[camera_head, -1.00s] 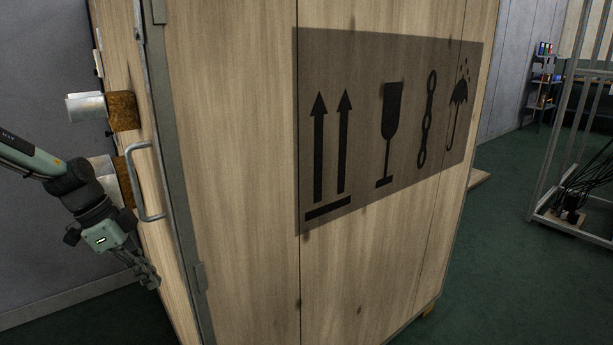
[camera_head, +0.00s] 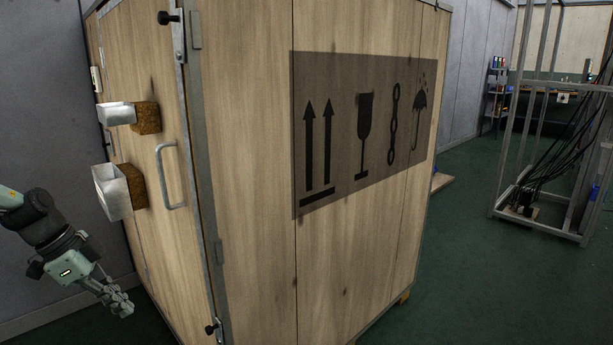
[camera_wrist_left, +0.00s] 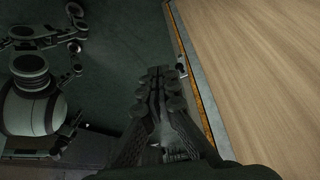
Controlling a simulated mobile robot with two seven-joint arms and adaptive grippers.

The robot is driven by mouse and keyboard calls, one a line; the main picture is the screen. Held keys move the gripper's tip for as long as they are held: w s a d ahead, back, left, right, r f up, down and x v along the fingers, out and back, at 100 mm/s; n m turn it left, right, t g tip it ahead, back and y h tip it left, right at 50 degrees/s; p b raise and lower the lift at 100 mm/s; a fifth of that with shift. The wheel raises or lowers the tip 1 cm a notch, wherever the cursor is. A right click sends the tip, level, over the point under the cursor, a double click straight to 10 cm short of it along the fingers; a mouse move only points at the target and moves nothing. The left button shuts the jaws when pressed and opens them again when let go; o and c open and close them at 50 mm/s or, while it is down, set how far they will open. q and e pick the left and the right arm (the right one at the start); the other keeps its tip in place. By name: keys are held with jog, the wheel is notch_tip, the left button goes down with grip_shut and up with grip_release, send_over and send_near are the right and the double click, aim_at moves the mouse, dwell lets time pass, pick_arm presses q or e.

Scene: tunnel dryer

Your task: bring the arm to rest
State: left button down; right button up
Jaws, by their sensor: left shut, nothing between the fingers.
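My left gripper (camera_head: 121,303) hangs at the lower left of the head view, pointing down and to the right. It is shut and empty, apart from the tall wooden crate (camera_head: 250,120) and in front of its handle side. In the left wrist view its closed fingers (camera_wrist_left: 160,85) show in the middle, with the crate's wooden wall (camera_wrist_left: 260,60) close on the right. My right gripper is not clearly seen in either view.
The crate's side carries a metal handle (camera_head: 162,178) and two brown blocks with metal ducts (camera_head: 112,190). A metal frame with black cables (camera_head: 500,180) stands at the right. Green floor (camera_head: 455,270) is free between crate and frame.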

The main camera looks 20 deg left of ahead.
pick_arm(q)
jog(key=w+d+f+n+t+y, duration=0.1)
jog(key=w+d+f+n+t, duration=0.1)
jog(key=w+d+f+t, duration=0.35)
jog(key=w+d+f+n+t+y, duration=0.1)
jog(key=w+d+f+n+t, duration=0.15)
jog(key=d+f, duration=0.6)
jog(key=s+d+f+n+g+y, duration=0.1)
jog(key=s+d+f+g, duration=0.3)
jog(key=s+f, duration=0.4)
jog(key=s+d+f+n+g+y, duration=0.1)
jog(key=s+d+f+n+g, duration=0.2)
jog(key=s+f, duration=0.5)
jog(key=shift+s+d+g+y+p, duration=0.4)
jog(key=shift+s+d, duration=0.35)
jog(key=shift+s, duration=0.45)
pick_arm(e)
jog(key=shift+w+f, duration=0.5)
jog(key=shift+f, duration=0.15)
pick_arm(q)
jog(key=shift+f, duration=0.1)
pick_arm(e)
jog(key=shift+c, duration=0.7)
